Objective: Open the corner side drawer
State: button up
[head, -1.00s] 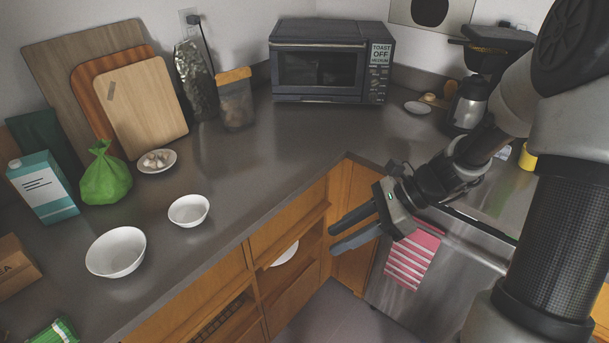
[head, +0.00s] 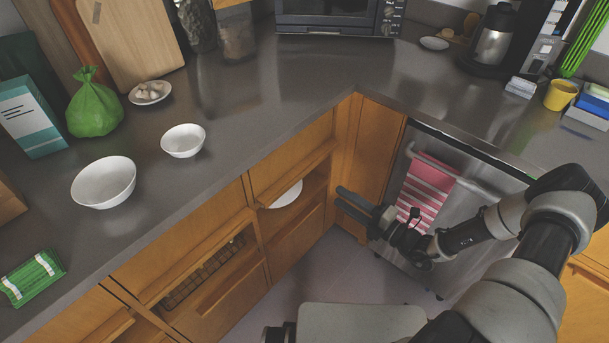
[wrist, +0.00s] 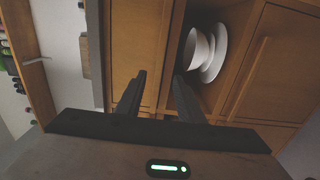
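The wooden drawer front beside the inner corner (head: 290,155) is just under the left counter in the head view. A long wooden handle bar (head: 298,174) runs along its lower edge; it looks closed. In the wrist view a wooden front (wrist: 135,45) stands ahead, beside the open compartment. My gripper (head: 340,197) is in front of the corner cabinets, to the right of and below the drawer, touching nothing that I can see. Its two fingers are apart and empty, as the wrist view (wrist: 158,88) also shows.
White dishes (head: 287,194) sit in the open compartment under the drawer; they also show in the wrist view (wrist: 207,52). A dishwasher (head: 455,205) with a pink striped towel (head: 425,188) is right of the corner. The floor (head: 315,277) between is clear.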

aim_at(305, 174)
jog(key=b+x, duration=0.1)
jog(key=x, duration=1.4)
jog(key=shift+a, duration=0.15)
jog(key=shift+c, duration=0.2)
grip_shut()
